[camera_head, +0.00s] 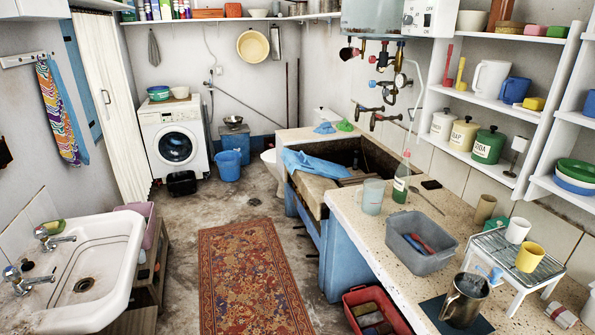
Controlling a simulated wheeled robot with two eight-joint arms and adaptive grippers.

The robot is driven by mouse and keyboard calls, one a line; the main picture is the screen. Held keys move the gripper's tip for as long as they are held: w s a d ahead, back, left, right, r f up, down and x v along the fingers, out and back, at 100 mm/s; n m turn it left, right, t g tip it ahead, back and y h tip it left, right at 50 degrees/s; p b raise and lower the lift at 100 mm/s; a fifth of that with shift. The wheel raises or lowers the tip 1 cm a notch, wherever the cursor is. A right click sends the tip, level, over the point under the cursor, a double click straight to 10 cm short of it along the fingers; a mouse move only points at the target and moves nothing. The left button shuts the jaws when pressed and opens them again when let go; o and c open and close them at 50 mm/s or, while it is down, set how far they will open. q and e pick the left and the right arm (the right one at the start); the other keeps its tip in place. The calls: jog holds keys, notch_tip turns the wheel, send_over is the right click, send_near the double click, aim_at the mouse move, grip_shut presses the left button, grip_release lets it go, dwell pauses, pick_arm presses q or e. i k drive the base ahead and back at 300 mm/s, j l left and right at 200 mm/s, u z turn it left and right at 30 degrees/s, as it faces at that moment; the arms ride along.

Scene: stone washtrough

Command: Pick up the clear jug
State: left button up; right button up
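A clear jug (373,197) stands upright on the speckled stone counter (345,206), near the counter's left edge beside the trough. It looks see-through with a pale green tint. A bottle with green liquid (402,180) stands just to its right. Nothing covers the jug from this view. Neither of my grippers shows in the head view.
A grey basin (420,262) sits on the counter in front of the jug. A metal jug (464,301) and a wire rack with cups (515,265) stand nearer. The stone trough (365,153) lies behind. A patterned rug (250,280) covers the floor on the left.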

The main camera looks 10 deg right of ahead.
aim_at(374, 190)
jog(key=i+j+z, duration=0.1)
jog(key=i+z, duration=0.15)
jog(key=i, duration=0.3)
jog(key=i+j+z, duration=0.2)
jog(key=i, duration=0.3)
jog(key=i+j+z, duration=0.25)
jog(key=i, duration=0.25)
jog(key=i+j+z, duration=0.15)
jog(key=i+z, duration=0.15)
jog(key=z, duration=0.15)
jog(key=i+j+z, duration=0.55)
jog(key=z, duration=0.3)
jog(key=i+j+z, duration=0.15)
jog(key=j+z, duration=0.75)
jog(key=i+j, duration=0.05)
jog(key=j, duration=0.1)
